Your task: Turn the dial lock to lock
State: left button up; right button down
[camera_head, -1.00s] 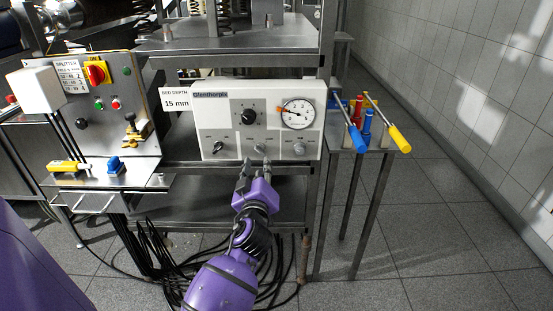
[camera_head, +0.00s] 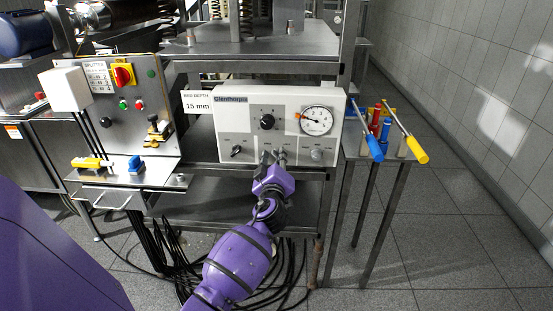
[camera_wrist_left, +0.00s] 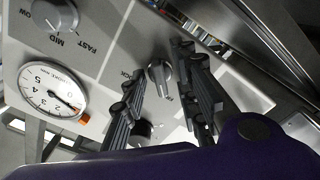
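The fingers are apart, one on either side of the knob; contact cannot be told. My right gripper is not in view.
A knob (camera_head: 316,155) is to the right of the gripper and a black switch (camera_head: 236,151) to its left. A side stand (camera_head: 350,150) holds blue- and yellow-handled tools. The splitter panel (camera_head: 105,118) is on the left. Cables hang below; the right floor is clear.

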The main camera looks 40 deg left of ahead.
pick_arm(q)
jog(key=shift+f, duration=0.1)
grip_shut()
